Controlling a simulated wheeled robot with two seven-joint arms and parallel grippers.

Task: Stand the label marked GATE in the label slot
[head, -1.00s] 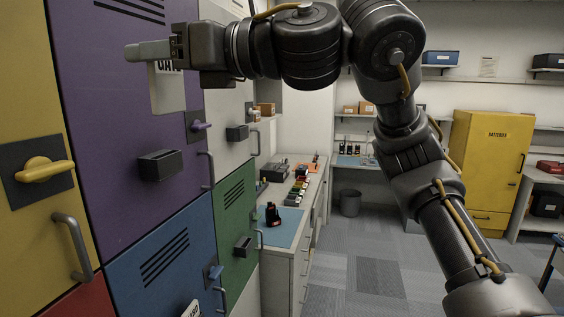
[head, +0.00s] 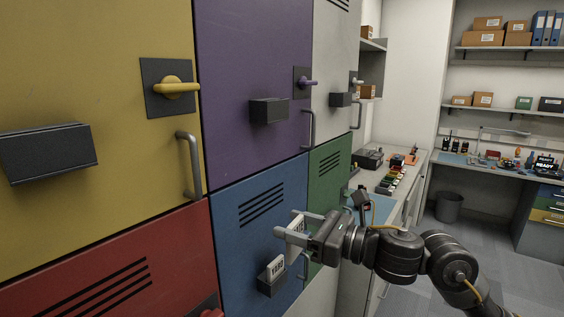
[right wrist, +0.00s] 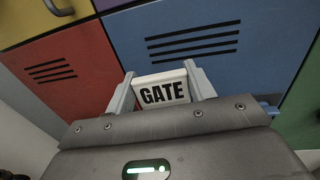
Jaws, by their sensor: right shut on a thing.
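My right gripper (head: 290,228) is shut on the white label marked GATE (right wrist: 163,90), whose black letters read upright in the right wrist view. In the head view the held label (head: 299,223) shows as a small white piece between the fingers, in front of the blue door. Black label slots show on the yellow door (head: 45,153), the purple door (head: 269,110), the pale door (head: 340,99) and the blue door (head: 269,284). The blue door's slot holds another white label, which seems to read YARD (head: 276,267). My left gripper is not in view.
Handles stick out from the doors, such as the yellow lever (head: 176,87) and a grey pull handle (head: 190,165). A counter (head: 420,165) with small items stands beyond the lockers. A grey bin (head: 448,207) stands on the carpet, with free floor around it.

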